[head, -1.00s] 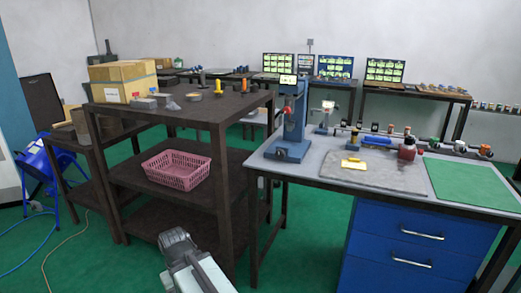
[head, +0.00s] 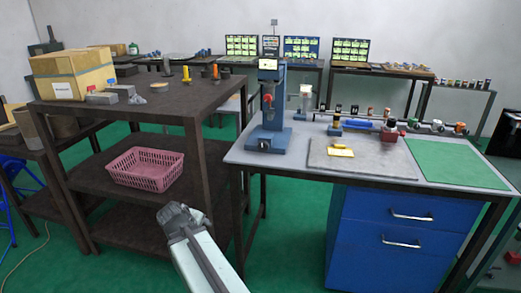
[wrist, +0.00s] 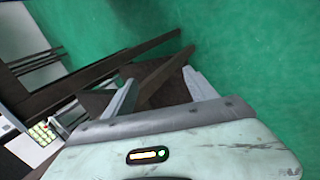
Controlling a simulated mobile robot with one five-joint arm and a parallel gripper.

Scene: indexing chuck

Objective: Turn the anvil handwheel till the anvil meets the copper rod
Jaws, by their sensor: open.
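A blue upright bench device (head: 270,100) with a small lit display stands at the left end of the grey workbench (head: 258,160). A row of small instruments lies along a bar (head: 380,123) at the back of that bench. I cannot make out the anvil handwheel, the anvil or the copper rod at this size. My gripper (wrist: 160,88) is open and empty in the wrist view, over green floor and dark furniture framing. In the head view my arm (head: 195,245) is low in front, below the bench top and apart from it.
A dark shelf unit (head: 195,107) stands left of the bench, with a pink basket (head: 146,169) and a cardboard box (head: 72,74). A blue drawer cabinet (head: 392,230) is under the bench. A green mat (head: 456,170) lies at its right. Green floor shows between shelf and bench.

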